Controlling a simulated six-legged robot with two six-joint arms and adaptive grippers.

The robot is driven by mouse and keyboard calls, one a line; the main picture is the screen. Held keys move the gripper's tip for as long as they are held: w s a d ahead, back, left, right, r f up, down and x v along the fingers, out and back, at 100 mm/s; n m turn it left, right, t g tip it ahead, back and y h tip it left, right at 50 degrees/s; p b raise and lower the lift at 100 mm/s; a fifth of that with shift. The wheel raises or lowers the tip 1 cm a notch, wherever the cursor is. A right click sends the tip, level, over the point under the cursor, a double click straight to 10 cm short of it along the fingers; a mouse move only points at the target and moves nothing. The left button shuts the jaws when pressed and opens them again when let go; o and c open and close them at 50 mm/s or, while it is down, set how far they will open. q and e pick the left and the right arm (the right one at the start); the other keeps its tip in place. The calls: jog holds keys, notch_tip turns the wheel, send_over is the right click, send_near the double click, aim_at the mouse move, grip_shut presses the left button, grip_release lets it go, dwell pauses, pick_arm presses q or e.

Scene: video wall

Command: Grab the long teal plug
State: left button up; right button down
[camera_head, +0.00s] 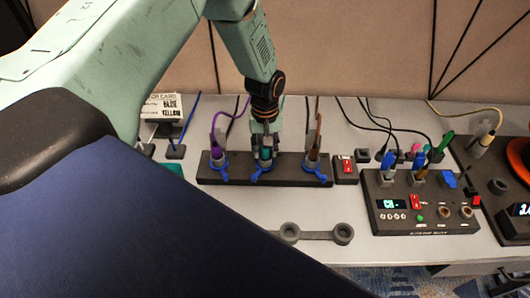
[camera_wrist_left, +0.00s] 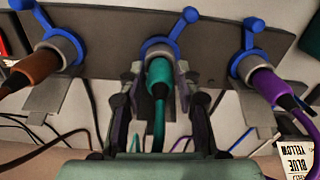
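The teal plug (camera_head: 265,154) stands in the middle socket of a dark strip (camera_head: 240,177), between a purple plug (camera_head: 220,141) and a brown plug (camera_head: 314,158). In the left wrist view, the teal plug (camera_wrist_left: 159,76) sits in a grey collar with a blue lever (camera_wrist_left: 158,48), and a teal cable runs from it. My left gripper (camera_head: 265,140) is above the teal plug; in the left wrist view its fingers (camera_wrist_left: 160,92) are on both sides of the plug, with what looks like a small gap. My right gripper is not in view.
A control box (camera_head: 425,214) with several plugs and a small red-switch block (camera_head: 345,168) stand right of the strip. A grey two-ring piece (camera_head: 315,234) lies in front. A label card (camera_head: 165,107) stands at left. A panel wall is behind.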

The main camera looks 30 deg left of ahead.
pick_arm(q)
jog(key=shift+a+f, duration=0.1)
jog(key=shift+a, duration=0.05)
jog(key=c, duration=0.3)
grip_shut()
jog(key=shift+w, duration=0.1)
